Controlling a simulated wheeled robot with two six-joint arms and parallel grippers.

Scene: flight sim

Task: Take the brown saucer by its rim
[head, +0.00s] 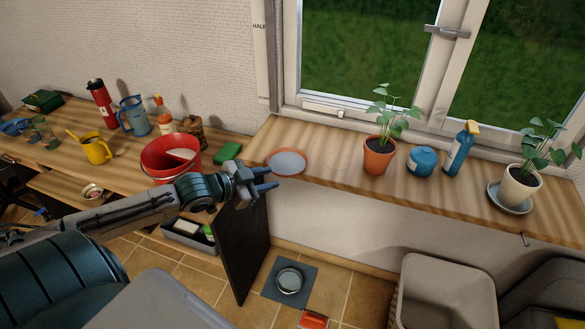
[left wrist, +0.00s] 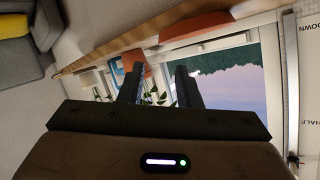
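The brown saucer (head: 286,161) lies on the left part of the wooden window sill in the head view, with a brown rim and a greyish inside. In the left wrist view, which is upside down, an orange-brown shape at the top looks like the saucer (left wrist: 205,23). My left gripper (head: 272,178) is just below and left of the saucer in the head view, its fingertips close to the near rim. Whether they touch it cannot be told. In the left wrist view the two fingers (left wrist: 159,83) stand apart with nothing clearly held. My right gripper is not in view.
A terracotta pot with a plant (head: 378,157), a blue round jar (head: 421,161), a spray bottle (head: 459,150) and a white potted plant (head: 519,186) stand right along the sill. A red bucket (head: 160,158) and green sponge (head: 228,152) are left. Sill between saucer and pot is clear.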

